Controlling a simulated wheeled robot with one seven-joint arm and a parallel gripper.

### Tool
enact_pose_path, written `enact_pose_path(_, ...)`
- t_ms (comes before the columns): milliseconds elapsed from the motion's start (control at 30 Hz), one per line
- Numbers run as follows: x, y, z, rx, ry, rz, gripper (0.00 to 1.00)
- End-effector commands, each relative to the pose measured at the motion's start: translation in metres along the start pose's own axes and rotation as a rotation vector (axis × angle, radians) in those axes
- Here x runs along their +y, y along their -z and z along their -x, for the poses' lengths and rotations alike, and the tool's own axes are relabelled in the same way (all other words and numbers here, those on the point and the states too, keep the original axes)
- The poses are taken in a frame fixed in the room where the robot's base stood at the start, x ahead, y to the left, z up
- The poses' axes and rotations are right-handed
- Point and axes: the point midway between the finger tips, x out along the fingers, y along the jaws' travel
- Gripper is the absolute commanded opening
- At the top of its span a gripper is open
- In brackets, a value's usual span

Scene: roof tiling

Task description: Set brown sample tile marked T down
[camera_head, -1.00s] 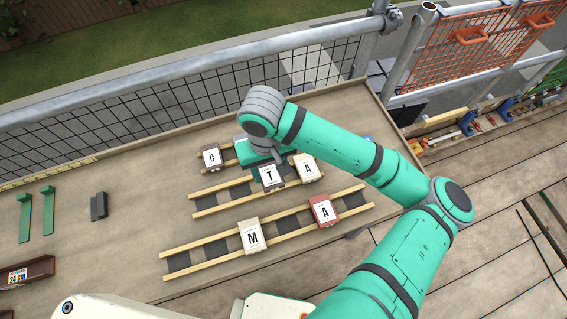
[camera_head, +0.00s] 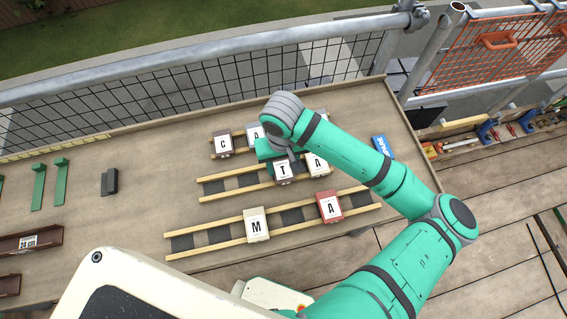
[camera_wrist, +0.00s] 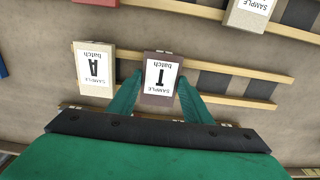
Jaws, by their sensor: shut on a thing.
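The brown sample tile marked T (camera_head: 283,171) is between the fingers of my gripper (camera_wrist: 160,85), which is shut on it. In the wrist view the tile (camera_wrist: 160,76) has a white label and lies over the rails of the middle rack (camera_wrist: 240,70), directly left of a dark gap. I cannot tell whether it touches the rails. A pale tile marked A (camera_wrist: 93,68) sits on the same rack beside it, with a narrow space between. In the head view my wrist and fingers hide part of the T tile's surroundings.
The front rack (camera_head: 208,237) holds a pale M tile (camera_head: 256,225) and a red A tile (camera_head: 330,206). The back rack holds a brown C tile (camera_head: 223,144) and another tile (camera_head: 254,131). A blue box (camera_head: 382,147) lies at right; dark trays (camera_head: 30,240) lie at left.

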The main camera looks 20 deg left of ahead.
Motion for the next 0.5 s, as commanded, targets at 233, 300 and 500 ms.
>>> enact_pose_path(233,-0.0015,0.0006,-0.0054,0.000,0.001,0.003,0.52)
enact_pose_path(300,-0.0013,0.0005,-0.0052,0.000,0.001,0.003,0.64)
enact_pose_path(500,-0.0004,0.0002,-0.0052,0.000,0.000,0.001,0.64)
